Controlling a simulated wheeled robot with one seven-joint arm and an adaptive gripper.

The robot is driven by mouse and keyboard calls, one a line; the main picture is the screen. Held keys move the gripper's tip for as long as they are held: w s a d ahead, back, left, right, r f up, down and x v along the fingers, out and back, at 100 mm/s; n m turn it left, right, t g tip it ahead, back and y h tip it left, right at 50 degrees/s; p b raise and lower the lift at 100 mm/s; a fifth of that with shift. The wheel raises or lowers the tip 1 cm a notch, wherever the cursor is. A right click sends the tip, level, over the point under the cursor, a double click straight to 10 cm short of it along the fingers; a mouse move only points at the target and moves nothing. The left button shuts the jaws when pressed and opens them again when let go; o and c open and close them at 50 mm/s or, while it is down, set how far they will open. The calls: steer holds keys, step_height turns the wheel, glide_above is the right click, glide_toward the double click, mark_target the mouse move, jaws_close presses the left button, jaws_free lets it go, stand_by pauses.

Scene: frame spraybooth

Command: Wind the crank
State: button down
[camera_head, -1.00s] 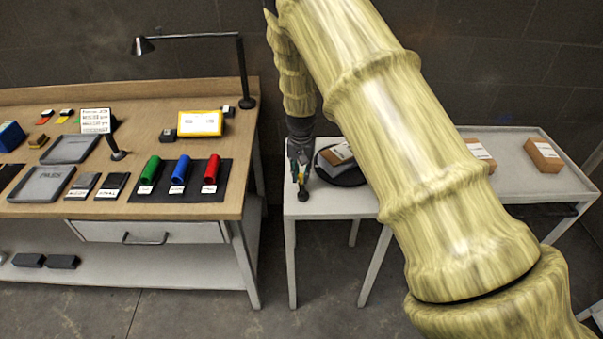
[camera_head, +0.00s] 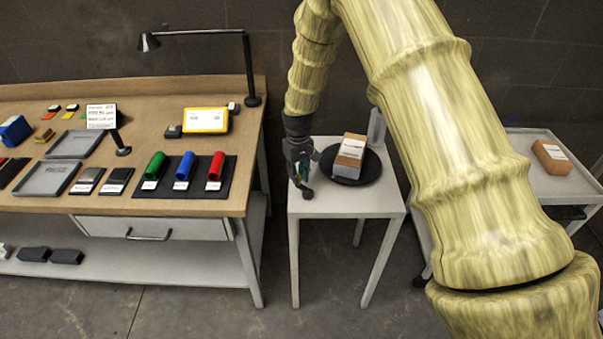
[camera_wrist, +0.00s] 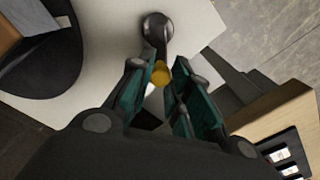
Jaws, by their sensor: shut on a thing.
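The crank (camera_wrist: 156,30) has a dark arm with a round end and a yellow knob (camera_wrist: 160,74), seen in the wrist view. My gripper (camera_wrist: 165,82) is shut on the crank's knob, with its green-lined fingers on either side of it. In the head view my gripper (camera_head: 302,181) is low at the left front of a small white table (camera_head: 335,207), and only the dark end of the crank (camera_head: 307,193) shows below it. A black turntable (camera_head: 369,171) behind it carries a brown box (camera_head: 349,158) with a white label.
A wooden workbench (camera_head: 60,207) stands close on the left, with a lamp (camera_head: 250,75), trays and red, blue and green cylinders. A cart (camera_head: 525,140) with another box (camera_head: 551,156) is at the right. My arm hides the space between table and cart.

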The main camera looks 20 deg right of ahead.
steer(key=n, duration=0.2)
steer(key=s+a+n, duration=0.1)
steer(key=shift+n, duration=0.4)
steer(key=n, duration=0.1)
steer(key=s+n, duration=0.1)
steer(key=n, duration=0.1)
steer(key=shift+s+a+n, duration=0.1)
steer(key=shift+a+n, duration=0.2)
steer(key=n, duration=0.1)
steer(key=s+n, duration=0.1)
steer(key=n, duration=0.1)
steer(key=n+p, duration=0.1)
steer(key=n, duration=0.1)
steer(key=shift+s, duration=0.4)
steer(key=shift+s+d+n+p, duration=0.15)
steer(key=shift+s+n, duration=0.1)
steer(key=shift+n, duration=0.5)
steer(key=shift+s+a+n+p, duration=0.1)
steer(key=shift+s+n+p, duration=0.1)
steer(key=shift+n, duration=0.55)
steer(key=shift+d, duration=0.1)
steer(key=c, duration=1.3)
jaws_free()
